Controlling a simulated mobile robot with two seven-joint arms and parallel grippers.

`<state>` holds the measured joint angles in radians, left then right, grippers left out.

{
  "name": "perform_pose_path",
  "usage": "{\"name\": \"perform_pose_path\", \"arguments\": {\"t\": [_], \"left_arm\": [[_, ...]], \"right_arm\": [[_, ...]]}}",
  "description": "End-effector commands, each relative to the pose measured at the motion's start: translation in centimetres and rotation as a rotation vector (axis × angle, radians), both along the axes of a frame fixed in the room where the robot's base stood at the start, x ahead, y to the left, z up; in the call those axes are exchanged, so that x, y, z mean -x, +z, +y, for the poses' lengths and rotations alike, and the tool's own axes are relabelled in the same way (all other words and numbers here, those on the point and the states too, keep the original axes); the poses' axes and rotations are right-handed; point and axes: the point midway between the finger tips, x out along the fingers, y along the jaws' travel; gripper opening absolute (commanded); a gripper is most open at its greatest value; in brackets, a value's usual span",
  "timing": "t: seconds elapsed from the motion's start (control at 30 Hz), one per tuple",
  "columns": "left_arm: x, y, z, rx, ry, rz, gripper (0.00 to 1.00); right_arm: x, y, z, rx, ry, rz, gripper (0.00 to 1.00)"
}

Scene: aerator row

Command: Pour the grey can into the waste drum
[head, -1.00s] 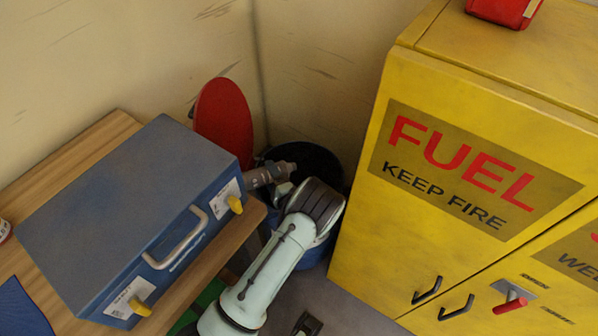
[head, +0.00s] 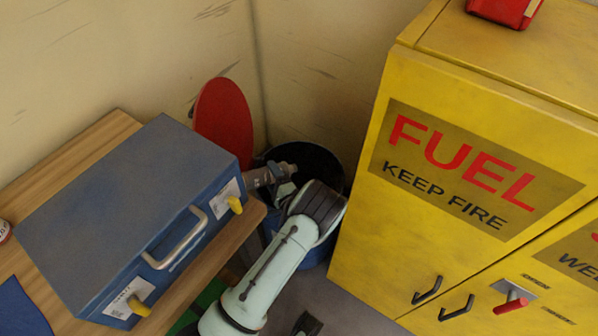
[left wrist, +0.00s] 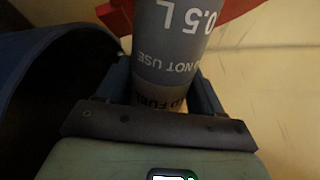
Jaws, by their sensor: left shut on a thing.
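The grey can (head: 260,177) is at the near-left rim of the waste drum in the head view, lying well tilted, nearly on its side. My left gripper (head: 281,180) is shut on it. In the left wrist view the can (left wrist: 172,45) sits between the fingers, with its print upside down. The blue waste drum (head: 312,251) stands in the corner, open, with a dark inside; my arm hides part of it. Its blue wall (left wrist: 60,35) also shows at left in the left wrist view. Whether anything flows from the can cannot be seen.
A red disc (head: 223,122) stands upright behind the can. A blue case (head: 125,205) lies on a wooden bench (head: 85,150) at the left. A yellow fuel cabinet (head: 450,255) stands close to the drum on the right.

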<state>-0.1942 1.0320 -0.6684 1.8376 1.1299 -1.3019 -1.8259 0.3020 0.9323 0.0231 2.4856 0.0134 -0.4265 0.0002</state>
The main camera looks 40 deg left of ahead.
Motion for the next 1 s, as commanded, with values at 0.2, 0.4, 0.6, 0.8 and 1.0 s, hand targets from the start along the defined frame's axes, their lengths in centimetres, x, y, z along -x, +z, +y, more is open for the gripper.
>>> {"name": "perform_pose_path", "arguments": {"t": [0.2, 0.4, 0.6, 0.8, 1.0], "left_arm": [[-0.12, -0.19, -0.03, -0.008, 0.000, 0.019, 0.32], [-0.34, 0.10, -0.10, -0.014, 0.001, 0.037, 0.32], [-0.55, 0.29, -0.18, -0.021, 0.001, 0.056, 0.32], [-0.83, 0.52, -0.31, -0.029, 0.000, 0.079, 0.32], [-1.00, 0.75, -0.38, -0.037, 0.000, 0.103, 0.32]], "right_arm": [[-0.03, -0.06, -0.01, 0.000, 0.000, -0.001, 0.67], [0.05, 0.20, 0.00, -0.001, 0.001, 0.002, 0.67], [0.15, 0.36, 0.01, -0.001, 0.002, 0.005, 0.67], [0.25, 0.57, 0.00, -0.001, 0.002, 0.008, 0.67], [0.34, 0.79, 0.01, -0.001, 0.003, 0.012, 0.67]]}}
